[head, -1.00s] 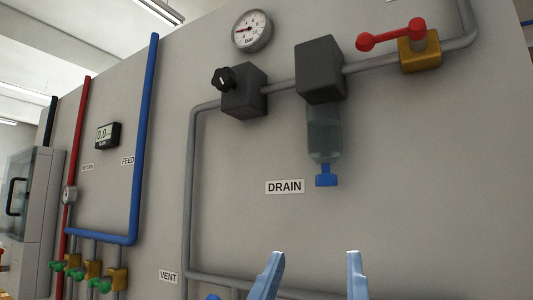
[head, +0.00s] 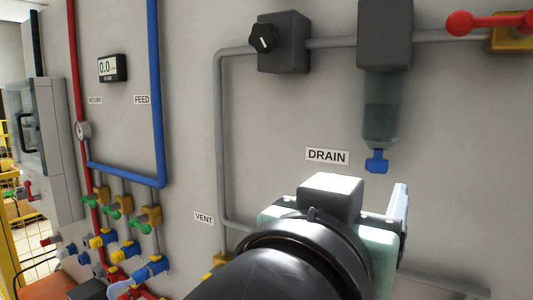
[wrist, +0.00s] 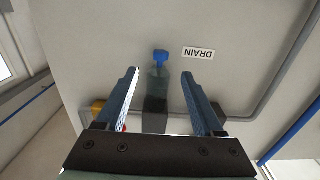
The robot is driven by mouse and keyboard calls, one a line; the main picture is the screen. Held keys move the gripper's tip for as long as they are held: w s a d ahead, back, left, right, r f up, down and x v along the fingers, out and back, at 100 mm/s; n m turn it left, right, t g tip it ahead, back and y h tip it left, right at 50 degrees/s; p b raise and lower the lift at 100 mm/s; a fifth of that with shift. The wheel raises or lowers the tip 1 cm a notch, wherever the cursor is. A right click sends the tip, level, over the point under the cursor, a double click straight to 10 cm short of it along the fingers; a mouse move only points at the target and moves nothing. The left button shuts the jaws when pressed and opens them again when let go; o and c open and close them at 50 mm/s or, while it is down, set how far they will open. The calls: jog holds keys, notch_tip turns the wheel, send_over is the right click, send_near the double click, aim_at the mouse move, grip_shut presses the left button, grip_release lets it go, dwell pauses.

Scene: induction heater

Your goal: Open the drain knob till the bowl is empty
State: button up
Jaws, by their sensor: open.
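The blue drain knob (head: 377,161) hangs under a clear bowl (head: 382,108) on a dark grey block (head: 385,33), right of the DRAIN label (head: 327,156). The bowl looks tinted as if with liquid; the level is hard to tell. In the wrist view, upside down, the blue knob (wrist: 161,57) and the bowl (wrist: 158,82) lie beyond and between the fingers. My gripper (wrist: 160,75) is open and empty, apart from the knob. In the head view its fingers are mostly hidden behind my wrist, below the knob.
A grey pipe (head: 222,130) runs around the panel. A black knob (head: 263,38) is upper left and a red lever (head: 490,22) upper right. Several green-handled valves (head: 113,215) sit at lower left.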

aim_at(376, 169)
jog(key=p+x, duration=0.2)
jog(key=x, duration=0.6)
jog(key=shift+w+d+p, duration=0.25)
jog(key=shift+w+p, duration=0.05)
jog(key=shift+p, duration=0.1)
grip_shut()
